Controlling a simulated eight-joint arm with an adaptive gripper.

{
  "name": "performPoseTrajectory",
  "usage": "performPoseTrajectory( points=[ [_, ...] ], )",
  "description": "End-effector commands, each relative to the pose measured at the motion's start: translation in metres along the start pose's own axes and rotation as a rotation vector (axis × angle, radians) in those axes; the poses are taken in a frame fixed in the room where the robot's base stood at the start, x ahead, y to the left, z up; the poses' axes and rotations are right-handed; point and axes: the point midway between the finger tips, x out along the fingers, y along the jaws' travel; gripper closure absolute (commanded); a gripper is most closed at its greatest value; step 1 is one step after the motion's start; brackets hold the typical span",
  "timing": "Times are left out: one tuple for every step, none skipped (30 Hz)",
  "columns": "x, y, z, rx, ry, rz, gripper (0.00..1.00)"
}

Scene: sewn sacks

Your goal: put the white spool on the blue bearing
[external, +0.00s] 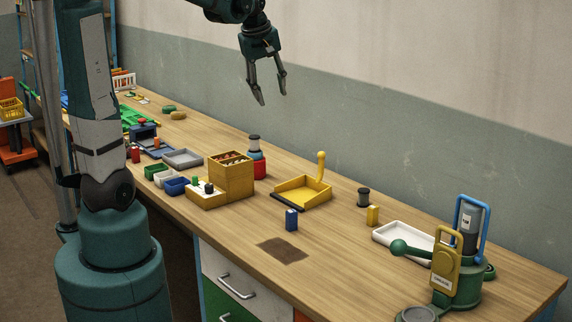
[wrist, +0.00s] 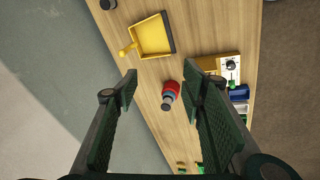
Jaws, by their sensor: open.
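My gripper (external: 273,98) is open and empty, high above the bench; its fingers also show in the wrist view (wrist: 160,83). Behind the yellow box, a small spool with a white middle and dark ends (external: 254,143) tops a stack. Below it are a blue piece (external: 253,155) and a red can-like piece (external: 259,169). In the wrist view the stack (wrist: 170,89) lies below, between the fingers. Whether the blue piece is the bearing I cannot tell. Another dark-ended spool with a grey middle (external: 363,198) stands apart, farther right. A small blue block (external: 291,220) stands near the bench middle.
A yellow dustpan (external: 302,192) with an upright handle lies right of the stack. A yellow partitioned box (external: 232,180) stands in front of it. A yellow block (external: 373,215), a white tray (external: 388,233) and a green lever device (external: 460,285) are to the right. The bench's front middle is mostly clear.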

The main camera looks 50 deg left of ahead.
Motion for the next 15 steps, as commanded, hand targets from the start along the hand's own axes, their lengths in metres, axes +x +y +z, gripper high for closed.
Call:
performPoseTrajectory(
  points=[
    [-0.005,-0.005,0.011,0.041,0.003,0.011,0.59],
    [-0.008,-0.007,0.017,0.066,0.006,0.017,0.59],
    [-0.011,-0.01,0.025,0.102,0.009,0.026,0.59],
    [-0.014,-0.013,0.031,0.129,0.011,0.032,0.59],
    [-0.016,-0.015,0.036,0.156,0.014,0.038,0.59],
    [-0.019,-0.018,0.043,0.19,0.019,0.047,0.59],
    [-0.021,-0.021,0.049,0.216,0.022,0.053,0.59],
    [-0.024,-0.023,0.054,0.244,0.024,0.059,0.59],
    [-0.026,-0.027,0.062,0.279,0.029,0.068,0.59],
    [-0.028,-0.03,0.067,0.304,0.033,0.075,0.59],
    [-0.03,-0.033,0.073,0.331,0.036,0.081,0.59],
    [-0.032,-0.037,0.08,0.366,0.041,0.088,0.59],
    [-0.033,-0.04,0.085,0.393,0.044,0.095,0.59],
    [-0.035,-0.042,0.09,0.418,0.048,0.101,0.59],
    [-0.037,-0.047,0.097,0.453,0.054,0.109,0.59]
  ],
)
